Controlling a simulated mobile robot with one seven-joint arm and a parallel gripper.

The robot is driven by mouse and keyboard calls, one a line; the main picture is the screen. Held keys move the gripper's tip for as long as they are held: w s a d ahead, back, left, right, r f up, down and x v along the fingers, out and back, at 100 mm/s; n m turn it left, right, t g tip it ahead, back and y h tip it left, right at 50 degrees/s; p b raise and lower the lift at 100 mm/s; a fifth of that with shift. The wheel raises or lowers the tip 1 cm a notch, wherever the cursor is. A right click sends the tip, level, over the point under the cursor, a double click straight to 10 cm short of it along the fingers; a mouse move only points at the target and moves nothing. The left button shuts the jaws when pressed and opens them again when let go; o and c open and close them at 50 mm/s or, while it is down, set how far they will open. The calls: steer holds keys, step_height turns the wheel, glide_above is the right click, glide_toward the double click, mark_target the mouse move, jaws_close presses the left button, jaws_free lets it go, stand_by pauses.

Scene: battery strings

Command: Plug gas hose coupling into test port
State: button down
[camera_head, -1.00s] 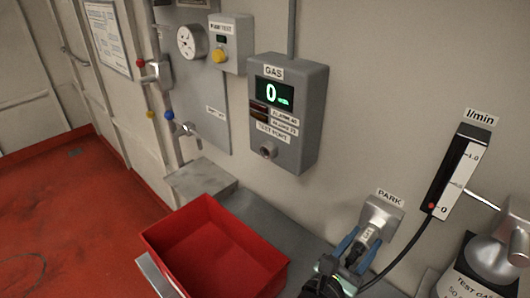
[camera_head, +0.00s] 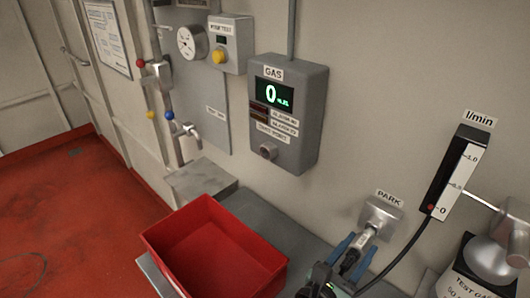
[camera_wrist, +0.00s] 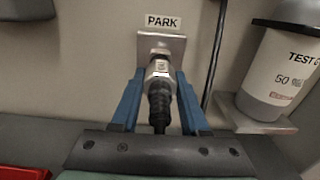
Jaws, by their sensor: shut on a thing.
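The gas hose coupling (camera_wrist: 160,68) has a silver body and a black ribbed sleeve. It is in line with the park holder (camera_wrist: 175,42) on the wall, under the PARK label, and its front end meets or overlaps the holder; I cannot tell if it is still seated. My gripper (camera_wrist: 160,75) is shut on the coupling, a blue finger on each side. In the head view my gripper (camera_head: 356,246) is just below the park holder (camera_head: 380,214). The test port (camera_head: 267,152) is a round fitting low on the grey GAS box (camera_head: 290,110), with nothing in it.
A red bin (camera_head: 210,245) stands on the grey bench left of my gripper. A black hose (camera_head: 405,250) runs up to the flowmeter (camera_head: 455,175). The test gas bottle (camera_head: 475,270) stands close on the right. The wall between box and holder is clear.

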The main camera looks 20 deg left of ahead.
mark_target(343, 268)
steer(key=shift+v, duration=0.95)
stand_by(0.3)
steer(key=shift+p+v, duration=0.35)
steer(key=shift+v, duration=2.15)
steer(key=shift+a+r, duration=0.1)
steer(key=shift+r, duration=0.05)
